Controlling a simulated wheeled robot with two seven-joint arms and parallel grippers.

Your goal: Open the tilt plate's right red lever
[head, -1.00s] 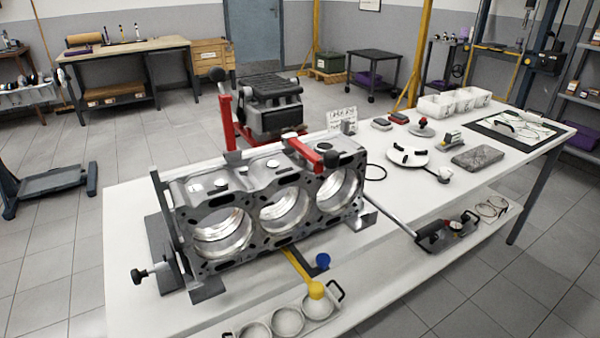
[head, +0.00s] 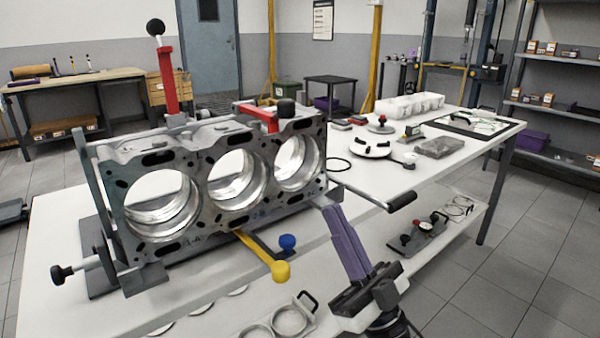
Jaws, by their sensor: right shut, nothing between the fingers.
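The grey engine block (head: 205,185) with three round bores is clamped on the tilt plate (head: 93,235) on the white bench. The left red lever (head: 168,80) stands upright with a black knob on top. My right gripper (head: 331,208), with purple fingers, is shut and empty. In the picture it is below and right of the right lever, in front of the block's right end, apart from the lever. My left gripper is out of view.
A black-gripped bar (head: 402,201) sticks out right of the block. A yellow lever (head: 278,268) and a blue knob (head: 288,241) project in front. The lower shelf (head: 455,235) carries tools.

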